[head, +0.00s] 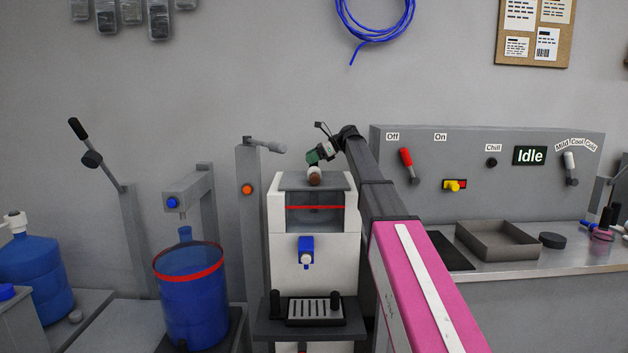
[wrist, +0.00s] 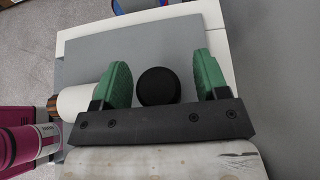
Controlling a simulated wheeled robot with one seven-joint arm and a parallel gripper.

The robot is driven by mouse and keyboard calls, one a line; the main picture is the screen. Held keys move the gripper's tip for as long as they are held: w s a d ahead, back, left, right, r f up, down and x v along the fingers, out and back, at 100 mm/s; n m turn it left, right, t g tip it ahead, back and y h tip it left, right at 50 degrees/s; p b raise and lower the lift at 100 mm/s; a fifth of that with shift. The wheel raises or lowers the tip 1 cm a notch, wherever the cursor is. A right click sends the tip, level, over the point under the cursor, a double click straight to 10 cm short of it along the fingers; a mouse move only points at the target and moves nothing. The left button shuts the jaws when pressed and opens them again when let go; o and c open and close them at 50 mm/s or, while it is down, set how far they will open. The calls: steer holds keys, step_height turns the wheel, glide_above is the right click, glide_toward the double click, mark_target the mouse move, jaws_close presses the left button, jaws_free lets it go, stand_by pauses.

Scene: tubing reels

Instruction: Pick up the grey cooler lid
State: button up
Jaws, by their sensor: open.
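The grey cooler lid (head: 292,181) lies flat on top of the white cooler (head: 281,248), which has a blue tap. In the wrist view, the lid (wrist: 100,55) is a flat grey plate with a round black knob (wrist: 158,86). My gripper (head: 313,157) is above the lid. Its green fingers (wrist: 163,80) are open, one on each side of the knob in the picture, with gaps on both sides. I cannot tell the height between fingers and knob. The knob cannot be made out in the head view.
A white cylinder with a brown end (head: 314,174) is on the lid, close to the left finger in the wrist view (wrist: 77,103). A blue drum (head: 194,305) stands left of the cooler. A grey control panel (head: 460,205) and an empty tray (head: 490,240) are at right.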

steer(key=shift+a+f, duration=0.2)
steer(key=shift+a, duration=0.2)
jaws_close()
steer(key=shift+r, duration=0.15)
